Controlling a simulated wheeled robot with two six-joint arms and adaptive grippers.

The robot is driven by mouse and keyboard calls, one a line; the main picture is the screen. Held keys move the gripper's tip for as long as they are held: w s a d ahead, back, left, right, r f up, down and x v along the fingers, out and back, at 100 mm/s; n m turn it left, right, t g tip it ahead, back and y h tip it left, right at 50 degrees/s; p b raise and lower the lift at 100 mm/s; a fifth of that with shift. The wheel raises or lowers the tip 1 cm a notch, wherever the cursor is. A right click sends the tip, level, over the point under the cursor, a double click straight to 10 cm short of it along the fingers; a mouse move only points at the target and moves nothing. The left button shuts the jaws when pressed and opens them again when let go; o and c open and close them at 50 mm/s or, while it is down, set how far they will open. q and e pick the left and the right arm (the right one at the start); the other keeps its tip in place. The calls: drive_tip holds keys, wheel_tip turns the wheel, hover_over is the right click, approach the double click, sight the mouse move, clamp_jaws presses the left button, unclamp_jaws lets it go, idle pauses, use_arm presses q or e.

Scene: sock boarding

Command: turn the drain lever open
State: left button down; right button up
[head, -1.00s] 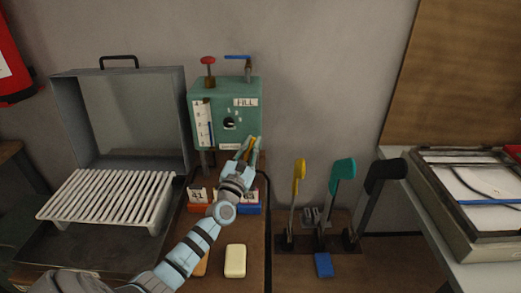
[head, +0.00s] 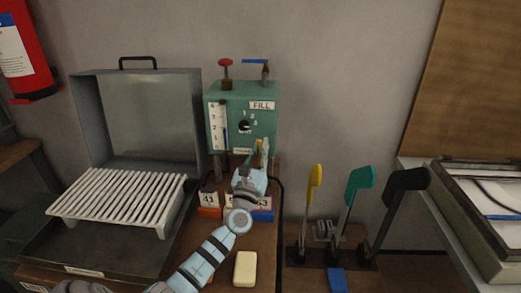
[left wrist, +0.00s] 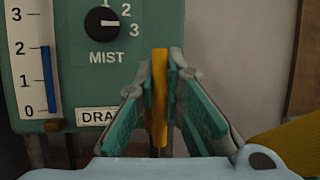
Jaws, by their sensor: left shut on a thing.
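The green box (head: 268,128) stands against the wall, with a FILL label and a level gauge. The drain lever is a yellow bar beside the box's lower right edge; it shows upright in the left wrist view (left wrist: 159,95), next to the partly covered DRAIN label (left wrist: 96,116). My left gripper (head: 259,154) is shut on this yellow lever, and its two fingers (left wrist: 160,88) press it from both sides. The lever's pivot is hidden behind the gripper. My right gripper is not in view.
A black MIST dial (left wrist: 102,21) sits above the lever. A grey case with a white rack (head: 120,198) stands at left. A cream block (head: 245,268) lies in front. Yellow, teal (head: 360,180) and black upright levers stand at right, with clear wall between.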

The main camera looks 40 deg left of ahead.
use_arm(q)
drive_tip(key=shift+r, duration=0.15)
drive_tip(key=c, duration=1.7)
unclamp_jaws()
drive_tip(key=shift+o, duration=0.2)
drive_tip(key=shift+s, duration=0.1)
drive_tip(key=v, duration=1.2)
drive_tip(key=shift+a, duration=0.1)
